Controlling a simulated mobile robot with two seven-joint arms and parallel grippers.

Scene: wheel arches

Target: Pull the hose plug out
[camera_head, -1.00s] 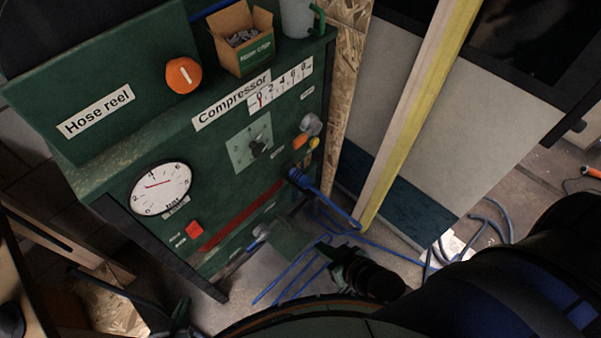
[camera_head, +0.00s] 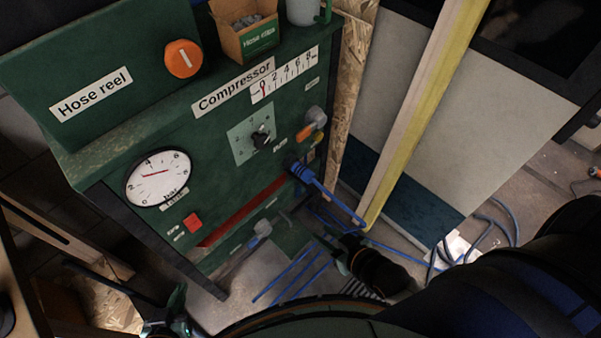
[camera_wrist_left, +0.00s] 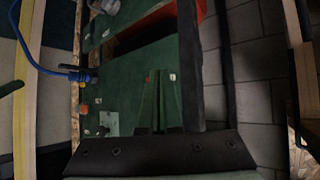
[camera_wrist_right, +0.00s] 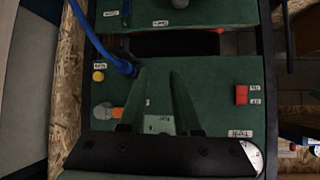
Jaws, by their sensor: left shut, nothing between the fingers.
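The hose plug (camera_head: 302,172) is blue and sits in a dark socket low on the right side of the green compressor panel (camera_head: 225,165). A blue hose leads from it. It also shows at the left in the left wrist view (camera_wrist_left: 76,74) and at the upper middle in the right wrist view (camera_wrist_right: 122,66). My right gripper (camera_wrist_right: 158,72) is open and empty, facing the panel just beside and below the plug in that view, apart from it. My left gripper (camera_wrist_left: 157,72) is shut and empty, low at the left in the head view (camera_head: 177,312), away from the plug.
An orange-handled valve (camera_head: 305,133) sits just above the plug. A pressure gauge (camera_head: 158,178), a red button (camera_head: 192,221) and a black knob (camera_head: 261,137) are on the panel. A yellow-edged post (camera_head: 420,115) stands right of the plug. Blue hose (camera_head: 490,225) lies on the floor.

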